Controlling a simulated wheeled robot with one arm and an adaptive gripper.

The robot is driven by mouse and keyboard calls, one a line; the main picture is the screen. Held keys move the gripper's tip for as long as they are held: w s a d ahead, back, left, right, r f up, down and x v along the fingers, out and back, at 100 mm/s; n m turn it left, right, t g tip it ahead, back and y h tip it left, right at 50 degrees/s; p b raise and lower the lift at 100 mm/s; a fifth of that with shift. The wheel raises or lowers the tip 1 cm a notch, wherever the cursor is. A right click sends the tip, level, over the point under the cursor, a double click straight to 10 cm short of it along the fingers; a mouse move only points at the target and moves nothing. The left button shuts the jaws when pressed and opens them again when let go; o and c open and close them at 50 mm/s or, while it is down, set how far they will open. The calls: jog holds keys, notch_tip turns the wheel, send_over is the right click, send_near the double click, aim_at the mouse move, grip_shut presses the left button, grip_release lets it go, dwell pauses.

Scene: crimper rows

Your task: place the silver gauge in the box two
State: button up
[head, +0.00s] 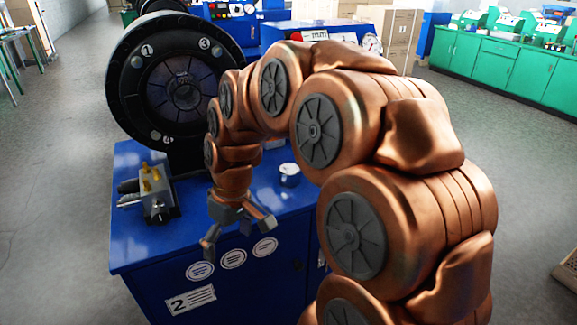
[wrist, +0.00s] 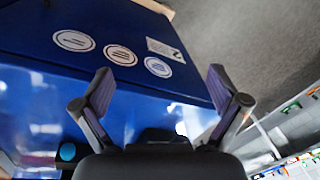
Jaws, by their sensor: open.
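A small round silver gauge with a pale top (head: 289,171) stands upright on the blue bench top, to the right of my gripper. The blue cabinet under that top (head: 150,275) has a plate marked 2 and three round white stickers on its front. The cabinet also shows in the wrist view (wrist: 200,90), with its stickers and plate. No separate box marked two is clear to me. My gripper (head: 238,235) is open and empty by the bench's front edge, fingers spread, apart from the gauge. In the wrist view its fingers (wrist: 160,88) stand wide apart with nothing between them.
A large black crimper head (head: 124,90) rises at the back of the bench. A metal block with brass fittings (head: 157,197) lies at the left of the top. Cardboard boxes (head: 401,40) and green cabinets (head: 495,68) stand behind.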

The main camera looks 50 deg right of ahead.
jog(key=w+d+r+t+p, duration=0.2)
jog(key=w+d+r+p, duration=0.15)
jog(key=w+d, duration=0.65)
jog(key=t+h+p, duration=0.1)
jog(key=t+p, duration=0.1)
jog(key=p, duration=0.1)
send_near(289, 168)
jog(key=shift+x, duration=1.25)
jog(key=shift+d, duration=0.15)
jog(key=shift+w+f, duration=0.15)
jog(key=shift+f, duration=0.15)
jog(key=shift+p+x, duration=1.6)
jog(key=shift+x, duration=1.95)
jog(key=c, duration=1.5)
